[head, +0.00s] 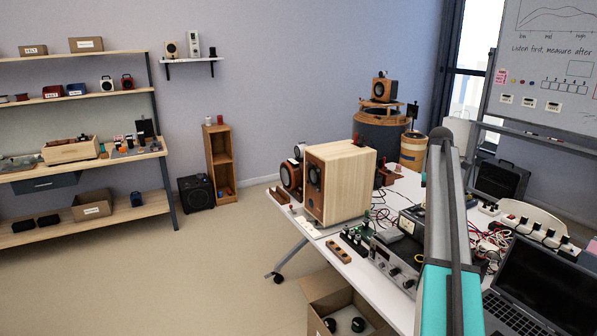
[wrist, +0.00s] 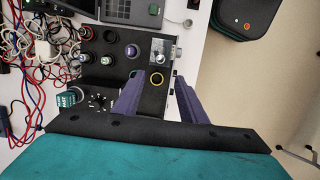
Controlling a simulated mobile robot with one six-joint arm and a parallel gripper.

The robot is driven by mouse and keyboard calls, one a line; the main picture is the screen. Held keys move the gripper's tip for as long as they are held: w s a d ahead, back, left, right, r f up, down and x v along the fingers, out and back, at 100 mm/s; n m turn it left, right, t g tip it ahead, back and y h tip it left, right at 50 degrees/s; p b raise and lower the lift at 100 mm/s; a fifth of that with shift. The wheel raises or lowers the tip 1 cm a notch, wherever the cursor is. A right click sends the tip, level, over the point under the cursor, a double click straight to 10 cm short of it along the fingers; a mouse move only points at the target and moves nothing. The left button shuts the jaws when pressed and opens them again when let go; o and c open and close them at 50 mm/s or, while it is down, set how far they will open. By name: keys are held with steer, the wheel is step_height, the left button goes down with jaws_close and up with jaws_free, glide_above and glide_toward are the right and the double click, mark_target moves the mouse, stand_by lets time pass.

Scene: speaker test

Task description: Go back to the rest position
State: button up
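My gripper (wrist: 160,88) shows in the wrist view as two purple fingers, set apart and open, with nothing visibly held between them. In the head view my arm rises in front of the white table (head: 402,187); the gripper itself does not show there.
A wooden speaker (head: 338,182) stands on the table, with an amplifier (head: 394,262), cables and a laptop (head: 545,287) around my arm. An open cardboard box (head: 322,290) stands on the floor. Shelves (head: 95,155) line the left wall; the floor between is clear.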

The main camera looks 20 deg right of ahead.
steer(key=w+a+f+n+g, duration=0.1)
steer(key=w+a+f, duration=0.1)
steer(key=a+f, duration=0.6)
steer(key=w+a+f+n+g, duration=0.1)
steer(key=w+a+f, duration=0.1)
steer(key=a+f, duration=0.7)
steer(key=s+a+f+n+g, duration=0.1)
steer(key=s+a+f, duration=0.2)
steer(key=a+f, duration=0.35)
steer(key=s+a+f, duration=0.3)
steer(key=s+f, duration=0.1)
steer(key=f, duration=0.5)
steer(key=s+a+f+n+g, duration=0.1)
steer(key=s+a+f, duration=0.2)
steer(key=a+f, duration=0.35)
steer(key=s+a+f+g, duration=0.1)
steer(key=s+a+f, duration=0.5)
steer(key=s+f, duration=0.25)
steer(key=s+a+f+g, duration=0.1)
steer(key=s+a+f, duration=0.4)
steer(key=s+f, duration=0.3)
steer(key=s+a+f+m+t, duration=0.1)
steer(key=s+a+f+m, duration=0.1)
steer(key=s, duration=0.7)
steer(key=s+a+f+m+t+b, duration=0.1)
steer(key=s+a+m, duration=0.3)
steer(key=s, duration=0.6)
steer(key=shift+a+f+m+y, duration=0.3)
steer(key=shift+f+m, duration=0.1)
steer(key=shift+f, duration=0.2)
